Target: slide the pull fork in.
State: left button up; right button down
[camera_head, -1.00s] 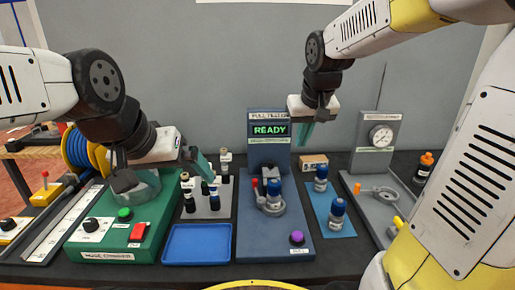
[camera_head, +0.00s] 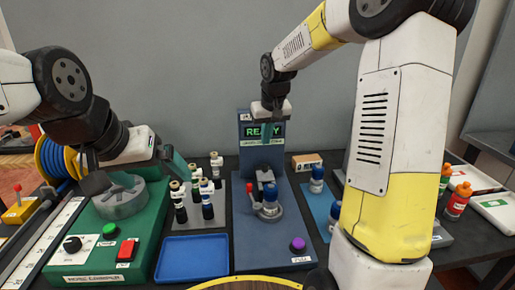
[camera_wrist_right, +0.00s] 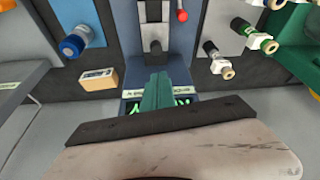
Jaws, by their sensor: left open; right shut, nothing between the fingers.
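The blue pull tester (camera_head: 243,240) stands mid-table with a green READY display, partly covered by my right gripper (camera_head: 270,135). My right gripper is shut and empty, above the rear of the tester and in front of the display. The grey pull fork (camera_head: 265,177) appears to be the small block behind the round holder; it also shows ahead of my shut fingers in the right wrist view (camera_wrist_right: 153,30), apart from them. A blue-capped fitting (camera_head: 270,193) stands in the holder. My left gripper (camera_head: 172,163) is open beside the green hose crimper (camera_head: 145,235).
A red-knobbed lever (camera_head: 249,188) stands left of the holder and a purple button (camera_head: 298,244) is at the tester's front. Several fittings (camera_head: 205,195) stand on a grey plate to the left. A blue tray (camera_head: 193,258) is empty. A small labelled box (camera_head: 306,161) sits right of the display.

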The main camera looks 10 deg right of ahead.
send_over(266, 175)
jog(key=w, duration=0.3)
jog(key=f, duration=0.9)
jog(key=shift+a, duration=0.4)
jog(key=shift+s, duration=0.15)
